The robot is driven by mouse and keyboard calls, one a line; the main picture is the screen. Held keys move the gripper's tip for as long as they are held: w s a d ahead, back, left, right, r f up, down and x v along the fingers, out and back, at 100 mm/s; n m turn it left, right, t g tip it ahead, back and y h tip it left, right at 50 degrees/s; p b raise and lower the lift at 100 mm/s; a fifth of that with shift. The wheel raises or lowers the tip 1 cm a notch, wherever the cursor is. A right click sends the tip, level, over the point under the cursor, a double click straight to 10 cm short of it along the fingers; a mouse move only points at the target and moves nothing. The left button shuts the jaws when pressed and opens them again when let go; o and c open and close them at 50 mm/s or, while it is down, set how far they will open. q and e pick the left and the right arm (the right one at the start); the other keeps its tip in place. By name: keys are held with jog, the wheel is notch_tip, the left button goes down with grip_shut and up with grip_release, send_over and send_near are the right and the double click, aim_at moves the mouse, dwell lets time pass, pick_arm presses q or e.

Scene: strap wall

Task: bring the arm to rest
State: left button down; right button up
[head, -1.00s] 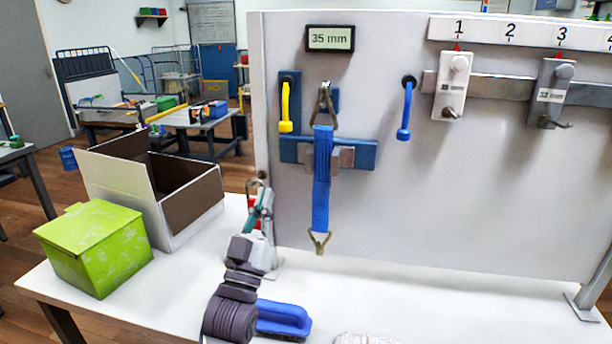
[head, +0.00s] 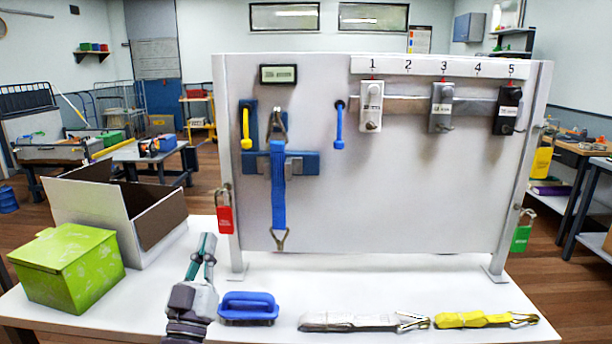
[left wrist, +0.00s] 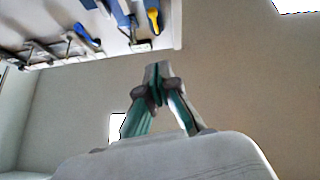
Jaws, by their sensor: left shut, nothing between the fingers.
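My left gripper (head: 206,241) points up over the table's front left part, in front of the white panel (head: 420,200). Its teal and grey fingers are together with nothing between them. The left wrist view also shows the closed fingertips (left wrist: 157,70), apart from anything, with the panel hardware beyond them upside down. A red padlock (head: 225,218) hangs at the panel's left edge, right of and above the gripper. A blue strap (head: 278,190) hangs from a hook on the panel. My right gripper is not in view.
A lime green box (head: 70,270) and an open cardboard box (head: 130,215) stand left of the gripper. A blue handled block (head: 248,308) lies close on its right. A white strap (head: 350,321) and a yellow strap (head: 475,319) lie further right. A green padlock (head: 521,235) hangs at the panel's right edge.

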pick_arm(q)
jog(key=s+f+g, duration=0.3)
jog(key=f+g, duration=0.1)
jog(key=f, duration=0.4)
jog(key=s+a+f+m+g+y, duration=0.1)
jog(key=s+f+g, duration=0.25)
jog(key=f, duration=0.45)
jog(key=s+f+g, duration=0.3)
jog(key=f+g, duration=0.1)
jog(key=f, duration=0.5)
jog(key=s+a+f+m+g+y, duration=0.1)
jog(key=s+f+g, duration=0.4)
jog(key=s, duration=0.6)
jog(key=s+a+f+g, duration=0.1)
jog(key=s+f+g, duration=0.45)
jog(key=s, duration=0.65)
notch_tip(320, 180, down, 23)
jog(key=p, duration=0.2)
jog(key=s+a+f+g+p, duration=0.1)
jog(key=s+a+f+g, duration=0.1)
jog(key=s+f, duration=1.3)
jog(key=s, duration=0.2)
jog(key=shift+s+a+f+m, duration=0.3)
jog(key=shift+s+f+m, duration=0.05)
jog(key=shift+m, duration=0.05)
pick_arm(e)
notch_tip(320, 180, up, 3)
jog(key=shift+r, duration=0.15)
